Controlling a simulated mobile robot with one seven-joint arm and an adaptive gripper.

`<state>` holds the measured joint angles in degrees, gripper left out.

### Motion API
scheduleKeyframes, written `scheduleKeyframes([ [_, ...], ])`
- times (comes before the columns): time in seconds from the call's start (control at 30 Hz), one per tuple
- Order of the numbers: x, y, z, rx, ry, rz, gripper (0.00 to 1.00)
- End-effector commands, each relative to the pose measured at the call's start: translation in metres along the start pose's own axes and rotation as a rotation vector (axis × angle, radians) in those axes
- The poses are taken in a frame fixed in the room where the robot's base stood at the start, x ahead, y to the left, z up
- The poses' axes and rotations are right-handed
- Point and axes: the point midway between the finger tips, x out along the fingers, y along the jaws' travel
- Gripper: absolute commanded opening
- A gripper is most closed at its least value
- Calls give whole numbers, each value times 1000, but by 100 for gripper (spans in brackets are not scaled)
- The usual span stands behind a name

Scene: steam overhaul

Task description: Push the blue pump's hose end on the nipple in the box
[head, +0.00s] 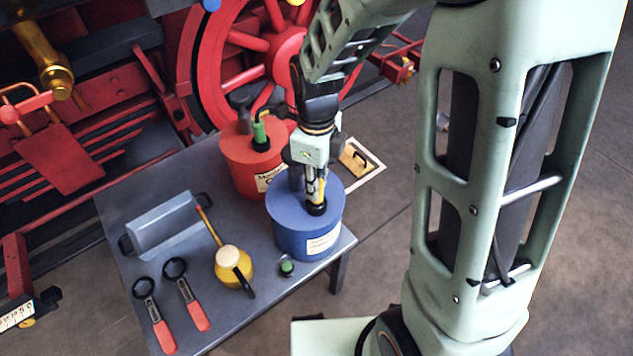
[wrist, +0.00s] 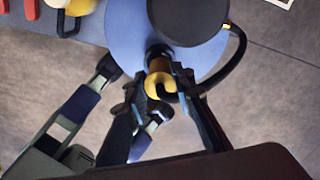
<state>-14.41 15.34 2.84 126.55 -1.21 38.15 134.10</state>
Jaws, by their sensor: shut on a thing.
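The blue pump (head: 290,238) is a round blue drum with a white label, upright near the right edge of the table. In the wrist view its blue top (wrist: 125,35) shows, partly covered by a dark round part. My gripper (head: 316,194) is just above the drum's top, pointing down. In the wrist view my gripper (wrist: 163,92) is shut on the pump's yellow hose end (wrist: 157,86). A black hose (wrist: 241,50) loops out at the right of the dark part and back toward the jaws.
A red drum (head: 237,172) with a green-ended hose stands close behind the blue pump. A grey-blue tray (head: 160,225), a yellow oil can (head: 233,268), a small green-topped piece (head: 286,266) and two red-handled tools (head: 193,305) lie on the table (head: 115,200). The red locomotive wheel (head: 215,65) rises behind.

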Motion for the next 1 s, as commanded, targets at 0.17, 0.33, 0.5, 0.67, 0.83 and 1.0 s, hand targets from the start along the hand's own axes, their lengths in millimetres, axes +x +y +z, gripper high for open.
scheduleKeyframes([
  [0.17, -17, 0, 0, 0, -1, -1, 0],
  [0.33, -28, 0, 0, 0, -1, -1, 0],
  [0.5, -40, 0, 0, -1, -1, -1, 0],
  [0.67, -44, 0, 0, 0, -1, 0, 0],
  [0.83, -43, 0, 0, 0, -1, 0, 0],
  [1.0, -44, -2, 0, -29, -1, -1, 0],
])
